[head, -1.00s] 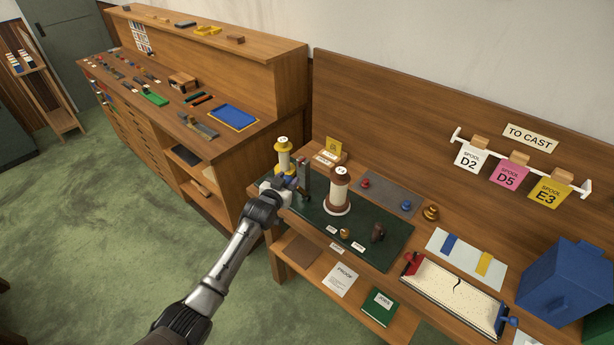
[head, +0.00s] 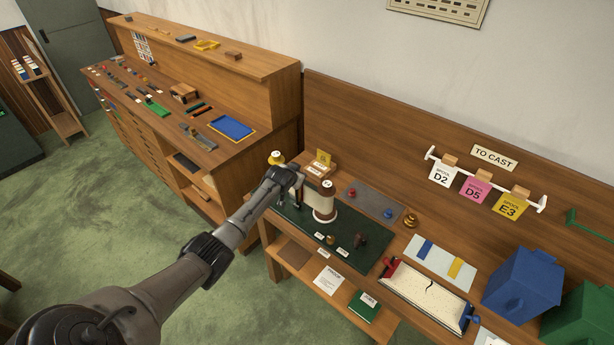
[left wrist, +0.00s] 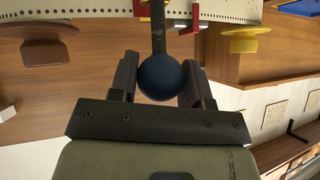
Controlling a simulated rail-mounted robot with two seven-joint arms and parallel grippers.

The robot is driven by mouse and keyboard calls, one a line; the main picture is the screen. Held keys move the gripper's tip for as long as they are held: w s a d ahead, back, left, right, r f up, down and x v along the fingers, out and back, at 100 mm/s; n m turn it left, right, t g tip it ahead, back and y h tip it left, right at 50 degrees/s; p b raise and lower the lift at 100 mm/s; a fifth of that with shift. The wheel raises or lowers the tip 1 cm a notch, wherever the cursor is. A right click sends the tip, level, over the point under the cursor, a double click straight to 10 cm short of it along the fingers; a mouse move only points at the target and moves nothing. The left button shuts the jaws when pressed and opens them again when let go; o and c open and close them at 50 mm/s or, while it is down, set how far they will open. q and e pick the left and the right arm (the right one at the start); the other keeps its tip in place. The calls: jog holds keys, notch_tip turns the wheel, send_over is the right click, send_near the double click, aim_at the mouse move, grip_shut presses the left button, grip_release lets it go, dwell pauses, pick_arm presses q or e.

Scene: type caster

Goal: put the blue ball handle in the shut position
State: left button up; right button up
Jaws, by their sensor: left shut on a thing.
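In the left wrist view, the blue ball handle (left wrist: 160,77) is a dark blue ball on the end of a grey lever (left wrist: 158,28). My left gripper (left wrist: 160,80) is shut on the ball, with one finger on each side. In the head view, my left gripper (head: 292,182) is at the left end of the green-topped bench surface (head: 345,242), by a small upright device. It hides the ball there. My right gripper is not in view.
Small knobs, a grey mat (head: 375,203) and a cream tray (head: 425,290) lie further right.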

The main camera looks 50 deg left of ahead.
pick_arm(q)
jog(key=shift+f, duration=0.2)
dwell(0.3)
jog(key=o, duration=1.3)
jog(key=shift+w+r, duration=0.1)
jog(key=shift+w, duration=0.1)
jog(key=shift+s+r, duration=0.1)
jog(key=shift+r, duration=0.05)
jog(key=shift+s+d+r, duration=0.25)
jog(key=shift+s+r, duration=0.1)
jog(key=shift+p+v, duration=0.65)
jog(key=shift+v, duration=5.6)
